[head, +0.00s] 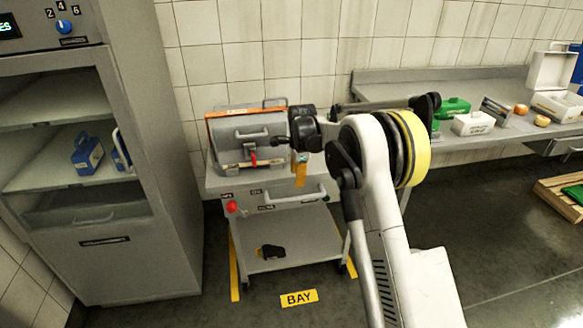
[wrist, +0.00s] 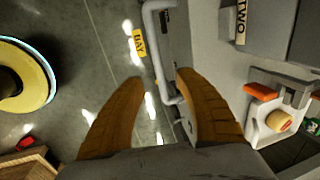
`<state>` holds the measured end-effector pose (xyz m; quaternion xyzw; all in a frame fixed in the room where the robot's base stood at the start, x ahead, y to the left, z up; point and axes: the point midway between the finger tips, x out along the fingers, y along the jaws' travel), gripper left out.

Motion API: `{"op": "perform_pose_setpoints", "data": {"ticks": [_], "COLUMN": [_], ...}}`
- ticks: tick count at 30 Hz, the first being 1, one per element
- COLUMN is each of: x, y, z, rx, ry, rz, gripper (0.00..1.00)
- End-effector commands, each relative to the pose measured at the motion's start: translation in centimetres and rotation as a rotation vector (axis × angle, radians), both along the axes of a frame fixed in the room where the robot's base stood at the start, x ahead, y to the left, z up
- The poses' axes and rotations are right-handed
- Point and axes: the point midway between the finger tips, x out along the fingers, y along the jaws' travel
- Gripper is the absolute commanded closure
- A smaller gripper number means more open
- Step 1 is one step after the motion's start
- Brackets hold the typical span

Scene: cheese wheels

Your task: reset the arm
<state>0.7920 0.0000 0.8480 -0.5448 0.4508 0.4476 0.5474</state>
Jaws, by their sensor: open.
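The cart's push handle (wrist: 162,55) and the floor show beyond the fingers. My arm hides part of the cart's right side.
A steel cabinet (head: 150,215) with open shelves and blue cases (head: 87,155) stands at left. At right a counter (head: 400,92) bears a green case (head: 455,107), white boxes (head: 473,124) and orange-yellow rounds (head: 521,109). A yellow BAY label (head: 299,298) marks the floor.

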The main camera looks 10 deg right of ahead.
Motion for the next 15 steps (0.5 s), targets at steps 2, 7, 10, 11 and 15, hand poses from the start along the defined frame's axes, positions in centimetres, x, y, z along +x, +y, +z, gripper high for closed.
{"op": "perform_pose_setpoints", "data": {"ticks": [2, 7, 10, 11, 15], "x": [0.0, -1.2, -3.4, -4.3, -9.3], "y": [0.0, 0.0, 0.0, 0.0, 0.0], "z": [0.0, 2.6, 6.3, 7.6, 13.2], "rx": [0.0, -0.012, -0.036, -0.045, -0.102], "ry": [0.0, -0.016, -0.046, -0.056, -0.11], "rz": [0.001, 0.062, 0.164, 0.203, 0.401], "gripper": [0.59, 0.59, 0.59, 0.59, 0.59]}}
